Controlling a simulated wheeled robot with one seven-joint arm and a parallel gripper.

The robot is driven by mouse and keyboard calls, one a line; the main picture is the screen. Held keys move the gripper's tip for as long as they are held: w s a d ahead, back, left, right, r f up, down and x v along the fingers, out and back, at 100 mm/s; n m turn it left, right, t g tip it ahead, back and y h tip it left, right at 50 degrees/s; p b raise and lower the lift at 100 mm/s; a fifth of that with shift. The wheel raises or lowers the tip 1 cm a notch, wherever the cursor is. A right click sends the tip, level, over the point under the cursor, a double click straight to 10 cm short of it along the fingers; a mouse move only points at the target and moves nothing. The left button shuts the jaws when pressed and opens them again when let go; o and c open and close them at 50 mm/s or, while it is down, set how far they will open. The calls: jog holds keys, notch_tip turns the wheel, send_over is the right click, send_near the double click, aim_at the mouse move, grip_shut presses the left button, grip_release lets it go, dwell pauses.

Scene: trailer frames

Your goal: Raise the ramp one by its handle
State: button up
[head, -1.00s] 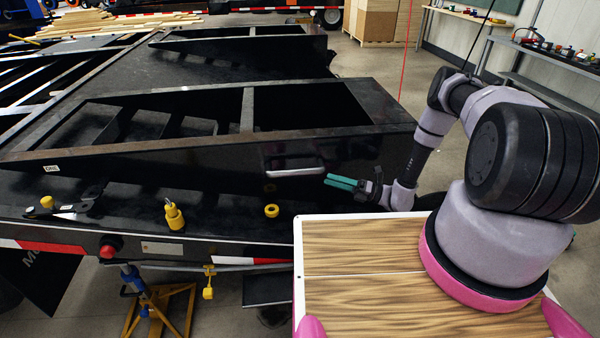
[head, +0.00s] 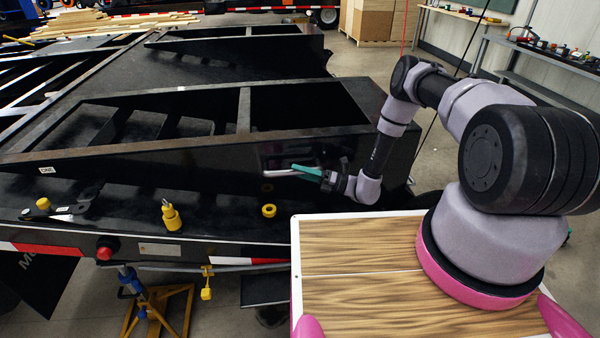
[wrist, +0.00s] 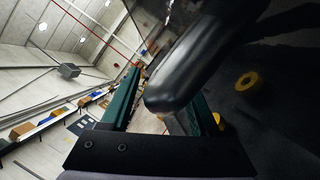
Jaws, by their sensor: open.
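Ramp one (head: 150,160) is a black, open-framed wedge with a small "ONE" label (head: 47,170), lying flat on the trailer deck. Its pale metal handle (head: 277,174) is on the near side wall, toward the right end. My gripper (head: 300,170) has green fingers and is at the right end of the handle, open. In the wrist view the handle (wrist: 178,85) looms large and dark, reaching in between the two green fingers of my gripper (wrist: 165,92). I cannot tell whether either finger touches it. The handle partly hides the right finger.
A second black ramp (head: 240,48) lies farther back. My wood-topped base is at the front right.

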grip_shut()
dwell(1.4)
